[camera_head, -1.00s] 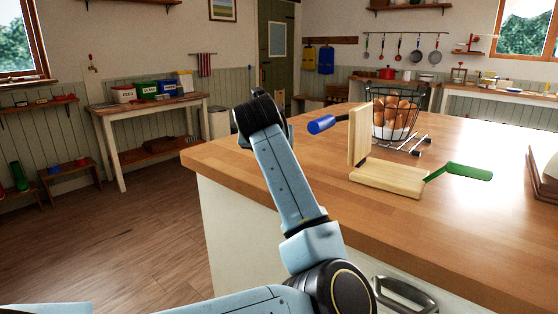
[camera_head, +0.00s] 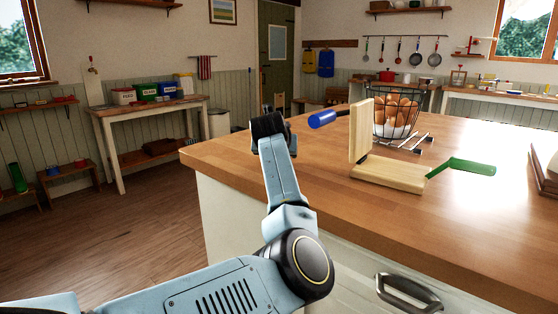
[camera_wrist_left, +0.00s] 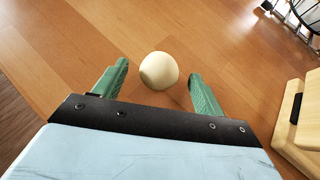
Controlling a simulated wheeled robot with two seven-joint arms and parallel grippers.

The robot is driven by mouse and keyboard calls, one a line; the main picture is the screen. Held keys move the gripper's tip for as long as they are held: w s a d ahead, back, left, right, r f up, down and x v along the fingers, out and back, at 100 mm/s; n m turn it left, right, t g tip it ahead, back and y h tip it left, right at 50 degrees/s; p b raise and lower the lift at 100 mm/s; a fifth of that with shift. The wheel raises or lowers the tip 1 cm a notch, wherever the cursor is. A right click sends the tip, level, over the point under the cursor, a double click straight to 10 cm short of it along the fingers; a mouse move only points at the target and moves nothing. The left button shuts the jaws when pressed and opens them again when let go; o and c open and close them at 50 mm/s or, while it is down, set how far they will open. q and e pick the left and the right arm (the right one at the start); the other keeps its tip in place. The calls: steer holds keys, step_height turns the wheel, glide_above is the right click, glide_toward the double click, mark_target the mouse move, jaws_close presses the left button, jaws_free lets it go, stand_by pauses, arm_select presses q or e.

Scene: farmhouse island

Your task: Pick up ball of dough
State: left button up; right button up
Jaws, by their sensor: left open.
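The ball of dough (camera_wrist_left: 158,71) is a pale cream, smooth ball on the wooden island top in the left wrist view. My left gripper (camera_wrist_left: 158,72) is open, its two green fingers on either side of the ball's near side, with gaps visible between fingers and ball. In the head view my left gripper (camera_head: 268,125) is over the left part of the island top; its fingers and the ball are hidden there. My right gripper is not in view.
A hinged wooden press (camera_head: 388,174) with a blue handle and a green handle stands open to the right. Behind it are a wire basket (camera_head: 418,103) of eggs and a metal rack. The island top (camera_head: 300,178) is bare around the ball.

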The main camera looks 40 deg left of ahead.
arm_select(q)
steer(key=shift+x, duration=0.75)
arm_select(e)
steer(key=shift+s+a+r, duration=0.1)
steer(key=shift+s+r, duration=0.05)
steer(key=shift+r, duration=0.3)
arm_select(q)
steer(key=c, duration=1.1)
steer(key=shift+o, duration=0.2)
steer(key=shift+r, duration=0.1)
